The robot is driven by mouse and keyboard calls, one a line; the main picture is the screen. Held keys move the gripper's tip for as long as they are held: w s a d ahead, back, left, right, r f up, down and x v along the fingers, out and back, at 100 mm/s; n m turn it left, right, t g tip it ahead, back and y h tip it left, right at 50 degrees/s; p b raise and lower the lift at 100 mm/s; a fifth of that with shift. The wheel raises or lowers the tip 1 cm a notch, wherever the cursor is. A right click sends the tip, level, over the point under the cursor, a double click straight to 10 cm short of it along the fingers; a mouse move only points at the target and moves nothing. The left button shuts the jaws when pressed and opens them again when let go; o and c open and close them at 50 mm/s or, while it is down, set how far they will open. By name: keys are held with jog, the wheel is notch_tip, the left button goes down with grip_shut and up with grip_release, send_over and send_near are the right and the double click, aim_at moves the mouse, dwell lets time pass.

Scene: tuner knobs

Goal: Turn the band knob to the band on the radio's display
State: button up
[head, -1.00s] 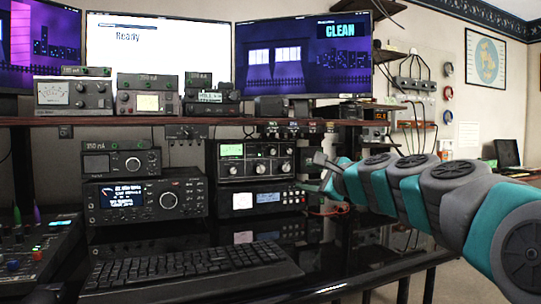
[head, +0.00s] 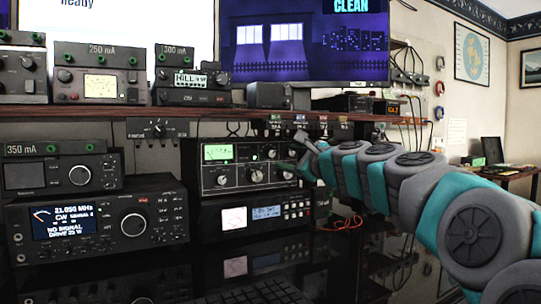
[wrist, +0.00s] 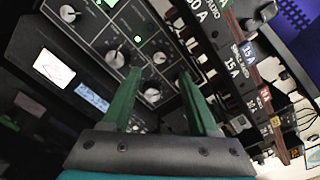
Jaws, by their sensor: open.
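The radio (head: 100,225) stands at the left on the desk. Its blue display (head: 64,222) reads 21.050 MHz and CW. The black tuner (head: 237,166), with a green-lit meter (head: 217,153) and several knobs, stands right of it. Which knob is the band knob cannot be read. My gripper (head: 302,158) is at the tuner's right end in the head view. In the wrist view its green fingers (wrist: 160,76) are open and point at the tuner face. A knob (wrist: 153,93) shows between the fingers, and another (wrist: 159,58) shows beyond their tips. Contact cannot be told.
A box with a white dial and blue screen (head: 252,215) sits under the tuner. A shelf (head: 120,113) with several meters runs above. A small switch box (head: 157,128) hangs below it. Labelled modules (wrist: 235,60) lie close beside the fingers. A keyboard (head: 255,292) lies in front.

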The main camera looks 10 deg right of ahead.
aim_at(272, 154)
jog(key=x, duration=0.6)
jog(key=shift+w+f, duration=0.15)
jog(key=shift+w, duration=0.1)
jog(key=shift+w+a, duration=0.2)
jog(key=shift+w, duration=0.15)
jog(key=shift+c, duration=0.2)
grip_shut()
